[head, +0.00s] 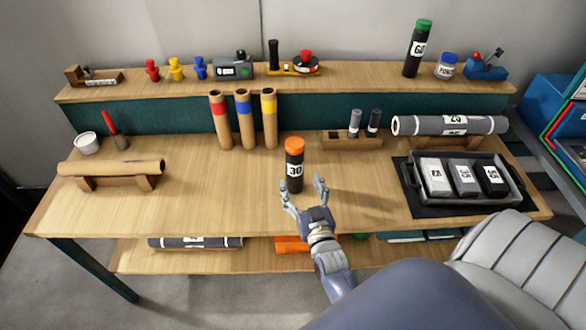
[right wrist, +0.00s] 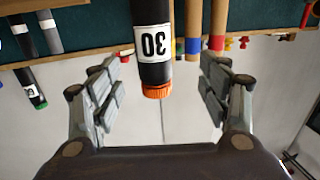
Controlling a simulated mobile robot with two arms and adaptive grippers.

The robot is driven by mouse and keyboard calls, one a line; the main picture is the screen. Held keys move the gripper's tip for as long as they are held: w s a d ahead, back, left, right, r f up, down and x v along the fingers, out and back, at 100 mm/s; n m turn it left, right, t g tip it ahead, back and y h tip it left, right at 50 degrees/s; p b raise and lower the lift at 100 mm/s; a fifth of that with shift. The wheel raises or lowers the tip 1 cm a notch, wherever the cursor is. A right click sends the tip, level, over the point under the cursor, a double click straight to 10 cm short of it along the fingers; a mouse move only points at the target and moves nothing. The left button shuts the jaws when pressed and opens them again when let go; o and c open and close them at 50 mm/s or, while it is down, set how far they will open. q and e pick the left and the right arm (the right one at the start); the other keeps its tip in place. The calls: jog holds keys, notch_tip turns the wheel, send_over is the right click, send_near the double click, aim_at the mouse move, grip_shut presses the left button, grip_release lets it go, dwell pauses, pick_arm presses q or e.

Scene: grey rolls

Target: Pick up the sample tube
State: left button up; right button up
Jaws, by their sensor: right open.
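A black tube (head: 295,173) with an orange cap and a white label reading 30 stands upright on the wooden table, near its front middle. My right gripper (head: 302,184) is open just in front of it, with one finger toward each side of the tube. In the right wrist view, which is upside down, the tube (right wrist: 153,45) appears between the two spread fingers, and I see no contact. A similar black tube (head: 417,52) with a green cap, label reading 60, stands on the raised back shelf. My left gripper is not in view.
Three cardboard tubes (head: 244,120) with coloured bands stand behind the orange-capped tube. A dark tray (head: 450,198) with labelled blocks and a grey roll (head: 450,125) are at right.

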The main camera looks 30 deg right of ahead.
aim_at(297, 164)
jog(key=b+x, duration=0.2)
jog(key=x, duration=0.3)
jog(key=shift+w+d, duration=0.1)
jog(key=shift+d, duration=0.15)
jog(key=b+x, duration=0.1)
jog(key=x, duration=0.1)
jog(key=b+x, duration=0.1)
jog(key=x, duration=0.1)
jog(key=shift+d+r, duration=0.2)
jog(key=shift+d, duration=0.15)
jog(key=shift+w+d, duration=0.15)
jog(key=shift+w, duration=0.35)
jog(key=shift+r, duration=0.1)
jog(key=shift+s, duration=0.1)
jog(key=c, duration=1.5)
jog(key=shift+r, duration=0.2)
jog(key=shift+c, duration=0.2)
